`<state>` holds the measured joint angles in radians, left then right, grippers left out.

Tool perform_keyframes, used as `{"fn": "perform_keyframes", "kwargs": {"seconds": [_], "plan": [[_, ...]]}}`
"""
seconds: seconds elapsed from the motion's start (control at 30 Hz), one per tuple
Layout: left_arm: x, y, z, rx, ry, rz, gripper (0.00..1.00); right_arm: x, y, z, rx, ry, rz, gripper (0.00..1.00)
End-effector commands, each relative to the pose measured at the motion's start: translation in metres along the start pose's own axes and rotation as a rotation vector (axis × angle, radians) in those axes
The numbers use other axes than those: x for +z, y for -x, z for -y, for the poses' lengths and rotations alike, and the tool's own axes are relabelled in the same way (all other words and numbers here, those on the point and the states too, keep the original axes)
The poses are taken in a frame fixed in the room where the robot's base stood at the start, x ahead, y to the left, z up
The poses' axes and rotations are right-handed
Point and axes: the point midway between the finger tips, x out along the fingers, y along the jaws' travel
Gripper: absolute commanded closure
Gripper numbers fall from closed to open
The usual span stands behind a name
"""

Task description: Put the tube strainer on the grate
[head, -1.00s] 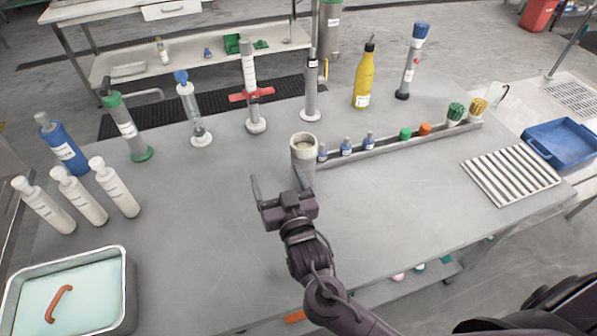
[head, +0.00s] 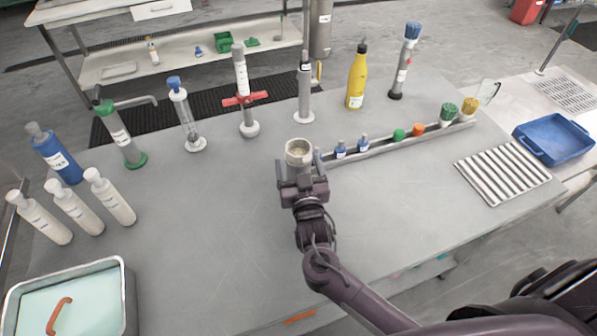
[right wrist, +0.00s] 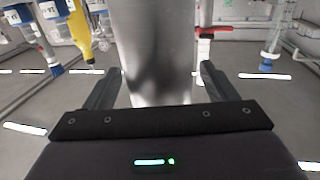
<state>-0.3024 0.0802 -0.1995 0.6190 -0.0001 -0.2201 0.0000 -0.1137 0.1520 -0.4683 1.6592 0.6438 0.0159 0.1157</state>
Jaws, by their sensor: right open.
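The tube strainer appears to be the metal cylinder with a pale rim (head: 298,150), upright on the table at the left end of the long rack. Its grey wall fills the middle of the right wrist view (right wrist: 158,45). My right gripper (head: 299,166) is open, with one finger on each side of the cylinder. The right wrist view shows gaps between both fingers and its wall. The cylinder's lower part is hidden behind the gripper in the head view. The slatted grate (head: 503,170) lies empty at the table's right side. My left gripper is not in view.
The rack (head: 385,145) runs right from the cylinder and holds small bottles and brushes. A yellow bottle (head: 356,80) and several stands line the back. White bottles (head: 110,197) and a metal tray (head: 128,300) are at the left. The table's right front is clear.

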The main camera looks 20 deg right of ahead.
Motion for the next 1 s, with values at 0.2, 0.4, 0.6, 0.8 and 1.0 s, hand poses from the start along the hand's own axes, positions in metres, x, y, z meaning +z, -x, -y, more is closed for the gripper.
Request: {"fn": "perform_keyframes", "kwargs": {"seconds": [0.2, 0.4, 0.6, 0.8, 1.0], "plan": [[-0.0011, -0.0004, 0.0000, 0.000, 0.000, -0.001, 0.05, 0.0007, -0.0001, 0.0002, -0.001, -0.001, 0.001, 0.24], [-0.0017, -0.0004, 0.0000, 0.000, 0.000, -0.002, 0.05, 0.0006, 0.0000, 0.0003, -0.001, -0.001, 0.001, 0.50], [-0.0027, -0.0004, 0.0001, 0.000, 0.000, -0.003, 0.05, 0.0006, 0.0001, 0.0003, -0.001, -0.001, 0.001, 0.76], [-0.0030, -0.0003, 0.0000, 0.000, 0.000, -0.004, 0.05, -0.0006, -0.0002, 0.0003, -0.001, -0.001, -0.002, 0.82], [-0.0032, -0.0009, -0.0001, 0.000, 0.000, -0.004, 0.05, -0.0078, -0.0004, 0.0004, -0.001, -0.003, -0.003, 0.82]]}}
